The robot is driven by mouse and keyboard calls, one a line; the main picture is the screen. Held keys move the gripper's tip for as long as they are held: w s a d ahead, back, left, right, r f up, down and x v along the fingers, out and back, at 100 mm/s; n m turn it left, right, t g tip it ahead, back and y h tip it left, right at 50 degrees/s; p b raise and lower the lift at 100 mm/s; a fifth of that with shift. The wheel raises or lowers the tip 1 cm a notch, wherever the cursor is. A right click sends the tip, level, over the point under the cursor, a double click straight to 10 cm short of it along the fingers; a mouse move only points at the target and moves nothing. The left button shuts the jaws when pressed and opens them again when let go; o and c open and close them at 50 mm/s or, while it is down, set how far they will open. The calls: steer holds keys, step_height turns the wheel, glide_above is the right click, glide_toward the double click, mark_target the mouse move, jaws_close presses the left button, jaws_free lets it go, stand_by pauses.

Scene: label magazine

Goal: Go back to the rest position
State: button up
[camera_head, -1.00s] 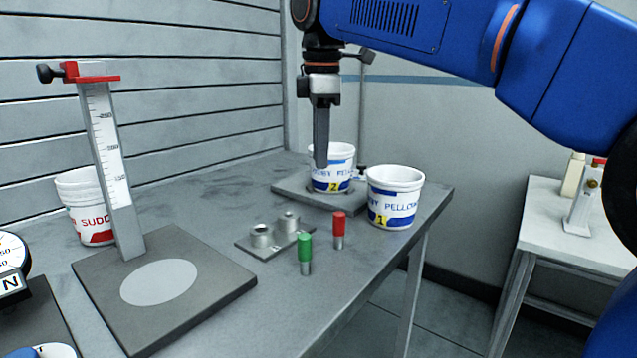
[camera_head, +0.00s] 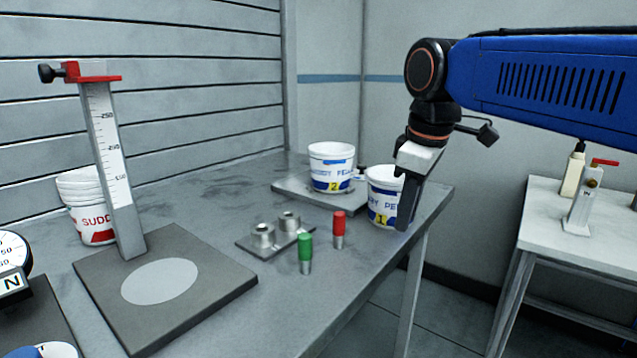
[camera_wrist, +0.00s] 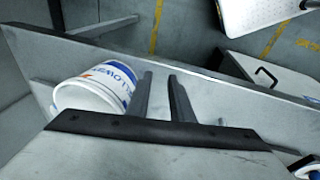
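My gripper (camera_head: 404,212) hangs on the blue arm at the right of the table, in front of tub 1 (camera_head: 378,184) in the head view, and hides part of its right side. In the wrist view its two fingers (camera_wrist: 160,76) stand apart with bare grey surface showing between them, so it is open and empty. A white tub (camera_wrist: 88,88) with a blue and orange label is left of the fingers there. Whether a finger touches it, I cannot tell.
Tub 2 (camera_head: 332,168) stands on a grey plate at the back. Red (camera_head: 338,229) and green (camera_head: 305,253) pegs stand near a small metal fixture (camera_head: 276,238). A post with a scale (camera_head: 112,165) is at left. A side table (camera_head: 535,228) is at right.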

steer(key=s+d+f+m+t, duration=0.1)
steer(key=s+d+f+m, duration=0.4)
steer(key=s+f, duration=0.3)
steer(key=s+d+f+m+t, duration=0.1)
steer(key=s+d+f+m, duration=0.5)
steer(key=f, duration=0.8)
steer(key=shift+s+d+f+h, duration=0.3)
steer(key=shift+s+d, duration=0.5)
steer(key=shift+s, duration=0.3)
